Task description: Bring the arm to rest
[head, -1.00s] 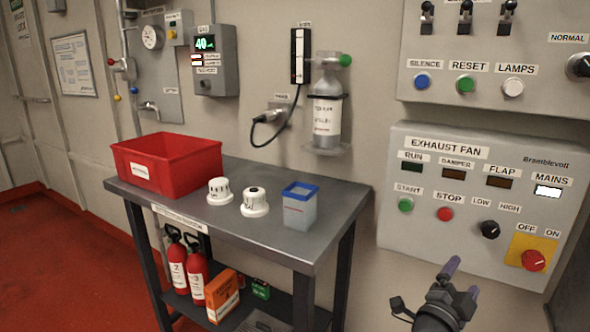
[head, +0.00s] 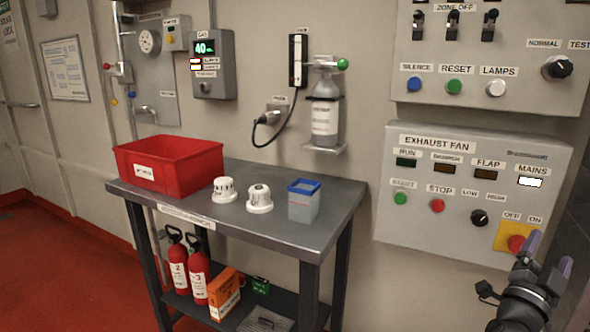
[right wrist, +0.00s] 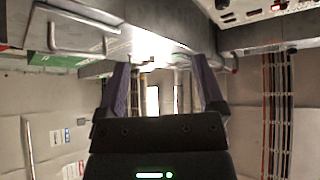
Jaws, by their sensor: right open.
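My right gripper (head: 548,254) is at the lower right of the head view, in front of the exhaust fan panel (head: 400,240). Its fingers are apart with nothing between them. In the head view it partly covers the red knob (head: 516,243) on the yellow plate; I cannot tell whether it touches it. In the right wrist view the two purple-grey fingers (right wrist: 161,80) stand apart and the space between them is empty. My left gripper is in neither view.
A steel table (head: 270,230) stands against the wall with a red bin (head: 185,180), two white detectors (head: 224,190) and a blue-rimmed container (head: 304,205). Fire extinguishers (head: 178,265) stand on its lower shelf. An alarm panel (head: 410,85) hangs above the fan panel. Red floor (head: 60,270) is clear at left.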

